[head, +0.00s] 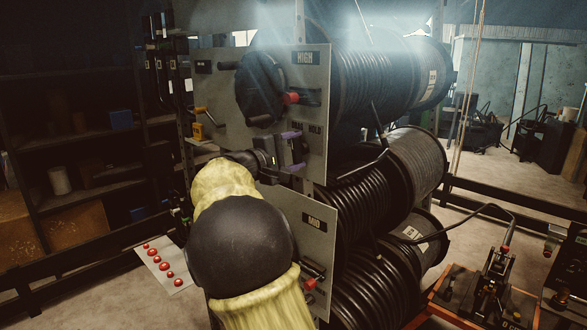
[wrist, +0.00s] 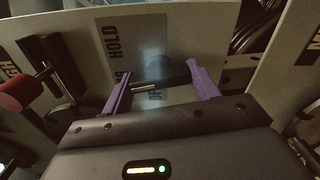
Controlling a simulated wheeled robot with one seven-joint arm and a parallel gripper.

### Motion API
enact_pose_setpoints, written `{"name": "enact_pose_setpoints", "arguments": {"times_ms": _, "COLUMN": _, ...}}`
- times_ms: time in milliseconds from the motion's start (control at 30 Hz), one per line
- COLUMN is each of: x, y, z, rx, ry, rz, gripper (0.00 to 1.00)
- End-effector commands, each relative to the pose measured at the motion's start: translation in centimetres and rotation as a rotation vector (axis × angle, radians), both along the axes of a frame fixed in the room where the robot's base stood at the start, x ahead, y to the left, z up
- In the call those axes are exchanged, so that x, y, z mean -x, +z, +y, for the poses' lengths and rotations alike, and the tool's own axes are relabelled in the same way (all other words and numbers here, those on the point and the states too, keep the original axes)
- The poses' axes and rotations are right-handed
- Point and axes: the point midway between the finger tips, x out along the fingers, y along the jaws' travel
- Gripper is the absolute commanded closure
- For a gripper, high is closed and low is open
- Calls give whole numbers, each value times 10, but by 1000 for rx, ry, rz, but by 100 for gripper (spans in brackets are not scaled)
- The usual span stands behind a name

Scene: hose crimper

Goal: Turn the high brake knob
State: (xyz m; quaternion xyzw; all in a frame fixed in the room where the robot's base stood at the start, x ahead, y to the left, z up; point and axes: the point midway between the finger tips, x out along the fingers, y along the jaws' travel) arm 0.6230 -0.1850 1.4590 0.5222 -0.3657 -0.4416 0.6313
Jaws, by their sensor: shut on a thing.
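The high panel (head: 312,85) is a pale upright plate labelled HIGH at the front of the top hose reel (head: 375,80). My gripper (head: 300,152), with purple fingers, is at the lower part of this panel. In the wrist view my gripper (wrist: 160,80) has one finger on each side of a dark knob (wrist: 168,72) and is shut on it. The panel behind carries the word HOLD and another label partly covered by the knob and fingers. In the head view the knob is hidden by my fingers.
The MID panel (head: 305,235) is just below, with a red-tipped lever (head: 311,283). A plate with several red buttons (head: 165,265) is at lower left. Dark shelves stand at left.

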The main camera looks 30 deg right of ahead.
Motion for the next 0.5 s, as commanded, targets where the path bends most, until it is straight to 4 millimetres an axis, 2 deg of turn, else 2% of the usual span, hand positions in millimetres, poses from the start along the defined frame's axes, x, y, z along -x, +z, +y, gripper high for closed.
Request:
{"name": "enact_pose_setpoints", "arguments": {"times_ms": 33, "x": 0, "y": -9, "z": 0, "rx": -12, "ry": -2, "rz": -32, "gripper": 63}}
{"name": "enact_pose_setpoints", "arguments": {"times_ms": 500, "x": 0, "y": -9, "z": 0, "rx": -123, "ry": -3, "rz": -332, "gripper": 63}}
